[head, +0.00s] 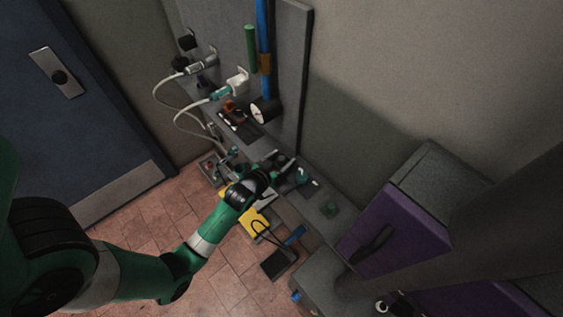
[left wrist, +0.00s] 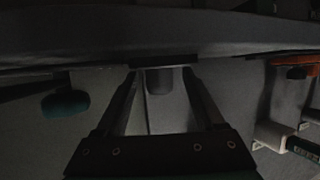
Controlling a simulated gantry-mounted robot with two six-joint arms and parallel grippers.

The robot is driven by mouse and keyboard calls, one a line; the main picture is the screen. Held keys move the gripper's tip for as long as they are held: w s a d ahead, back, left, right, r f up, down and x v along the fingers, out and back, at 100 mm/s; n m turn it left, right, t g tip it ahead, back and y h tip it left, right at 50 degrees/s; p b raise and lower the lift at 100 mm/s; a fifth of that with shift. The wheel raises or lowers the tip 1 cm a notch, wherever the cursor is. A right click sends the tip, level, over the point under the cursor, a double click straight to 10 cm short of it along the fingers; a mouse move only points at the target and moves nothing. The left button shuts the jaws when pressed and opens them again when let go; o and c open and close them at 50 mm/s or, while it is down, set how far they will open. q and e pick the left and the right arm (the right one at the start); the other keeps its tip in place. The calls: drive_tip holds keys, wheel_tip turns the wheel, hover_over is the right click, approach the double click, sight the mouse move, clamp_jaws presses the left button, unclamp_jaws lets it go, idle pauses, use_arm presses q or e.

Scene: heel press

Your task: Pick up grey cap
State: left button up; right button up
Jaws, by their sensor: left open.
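A dark grey rounded piece (left wrist: 160,88), which looks like the grey cap, shows in the left wrist view between the two fingers of my left gripper (left wrist: 161,76). The fingers are apart, one on each side of it; the picture is too dark to tell whether they touch it. In the head view my left gripper (head: 284,163) reaches over the grey bench at its middle. I cannot make out the cap there, as the gripper and wrist cover that spot. My right gripper is not in view.
The narrow grey bench (head: 315,203) runs along a back panel (head: 292,75). A round gauge (head: 264,111), white fittings with hoses (head: 236,84) and a blue tube (head: 264,30) stand behind the gripper. A purple-fronted cabinet (head: 400,213) is at right. A yellow item (head: 253,222) lies below.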

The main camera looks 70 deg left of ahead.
sight(281, 157)
use_arm(q)
drive_tip(key=shift+c, duration=0.2)
clamp_jaws()
drive_tip(key=shift+r, duration=0.1)
wheel_tip(281, 157, up, 3)
drive_tip(key=shift+r+p, duration=0.1)
drive_tip(key=shift+p, duration=0.6)
drive_tip(key=s+d+r+p, duration=0.3)
drive_tip(key=s+d+r, duration=0.6)
drive_tip(key=d, duration=0.1)
drive_tip(key=shift+s+d+r, duration=0.25)
drive_tip(key=shift+r, duration=0.1)
